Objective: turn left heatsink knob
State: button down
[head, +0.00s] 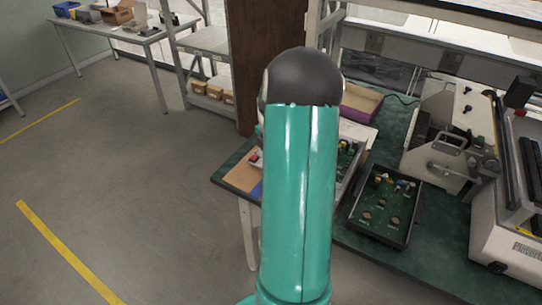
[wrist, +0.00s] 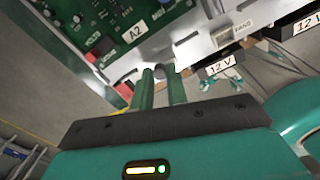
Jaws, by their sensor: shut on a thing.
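In the wrist view, my gripper (wrist: 160,75) has its two green fingers close together at the edge of a silver metal plate (wrist: 200,42). They are shut on a small grey part, likely the left heatsink knob, mostly hidden between the fingertips. The plate borders a green circuit board (wrist: 128,20) with an "A2" label. In the head view my teal arm hides my gripper and the knob. Part of a board unit (head: 347,160) shows just right of my arm on the green-topped bench.
In the wrist view, "12 V" labels (wrist: 220,66) sit right of the fingers, with red parts (wrist: 125,90) at left. In the head view, a black tray with a board (head: 385,208) and a large machine (head: 455,130) stand to the right. Open floor lies left.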

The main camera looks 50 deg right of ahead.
jog(key=shift+n, duration=0.5)
jog(key=c, duration=1.4)
grip_release()
jog(key=shift+o, duration=0.2)
jog(key=shift+r, duration=0.1)
notch_tip(320, 180, up, 14)
jog(key=shift+f, duration=0.2)
jog(key=shift+a, duration=0.1)
